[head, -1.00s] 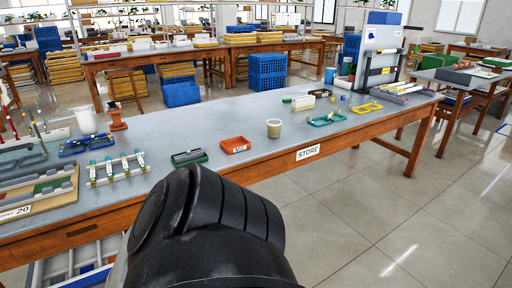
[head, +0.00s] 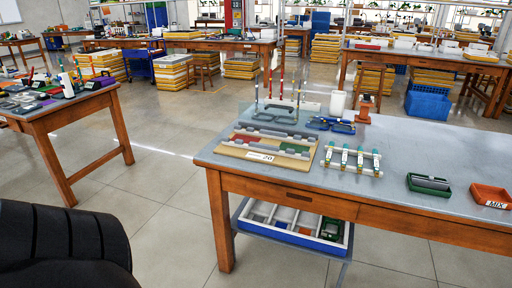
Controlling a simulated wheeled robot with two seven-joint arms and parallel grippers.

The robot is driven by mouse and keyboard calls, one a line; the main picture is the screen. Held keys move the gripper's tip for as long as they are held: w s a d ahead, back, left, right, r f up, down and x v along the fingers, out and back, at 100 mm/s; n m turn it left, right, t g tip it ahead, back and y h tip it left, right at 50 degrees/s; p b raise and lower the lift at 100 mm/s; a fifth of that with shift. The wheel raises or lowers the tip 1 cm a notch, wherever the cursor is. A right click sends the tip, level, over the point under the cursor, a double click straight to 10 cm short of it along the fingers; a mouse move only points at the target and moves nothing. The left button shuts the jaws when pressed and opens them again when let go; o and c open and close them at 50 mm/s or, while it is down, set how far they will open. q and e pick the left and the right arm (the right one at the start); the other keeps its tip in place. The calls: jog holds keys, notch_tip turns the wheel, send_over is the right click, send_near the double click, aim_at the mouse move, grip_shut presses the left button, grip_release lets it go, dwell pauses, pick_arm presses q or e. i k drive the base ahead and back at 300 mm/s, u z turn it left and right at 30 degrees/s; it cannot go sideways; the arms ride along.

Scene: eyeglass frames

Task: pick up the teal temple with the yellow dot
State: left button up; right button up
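Several teal temples (head: 359,156) stand side by side in a pale rack (head: 352,171) on the grey-topped table in the head view. Small yellowish marks show on them, but they are too small for me to tell which one carries a yellow dot. Neither gripper is in view. A black rounded part of my own body fills the lower left corner, well apart from the rack.
On the table (head: 420,148), left of the rack, lies a wooden board (head: 293,155) with grey holders. Blue frames (head: 330,125) lie behind. A green tray (head: 429,184) and orange tray (head: 490,196) are to the right. Open floor separates another table (head: 60,108) at left.

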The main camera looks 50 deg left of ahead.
aim_at(360, 149)
jog(key=u, duration=1.4)
jog(key=i, duration=0.4)
